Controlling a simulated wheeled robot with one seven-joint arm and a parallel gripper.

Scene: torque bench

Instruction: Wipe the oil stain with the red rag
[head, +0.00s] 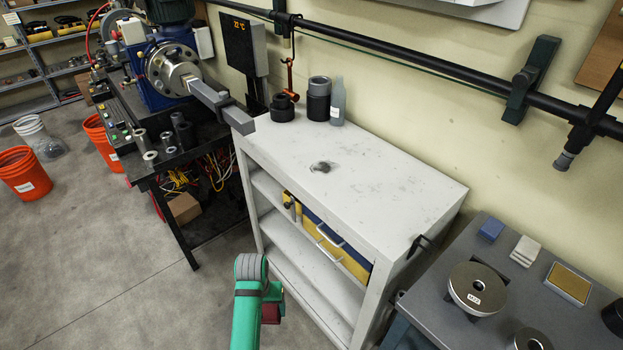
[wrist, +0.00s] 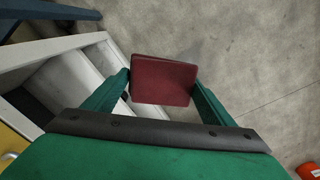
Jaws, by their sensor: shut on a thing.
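The red rag (wrist: 163,80) is a dark red folded pad held between the two fingers of my gripper (wrist: 163,84) in the wrist view. In the head view the rag (head: 270,312) shows at the lower middle, beside my green gripper (head: 274,292), in front of the white shelf unit and below its top. The oil stain (head: 323,167) is a dark grey patch on the white top of the shelf unit (head: 390,195). My gripper is apart from the stain, lower and nearer the camera.
Dark cylindrical parts (head: 318,100) and a grey bottle (head: 338,102) stand at the back of the white top. A dark bench (head: 540,310) with round metal parts is at right. A machine (head: 172,68) is at left. Floor between is open.

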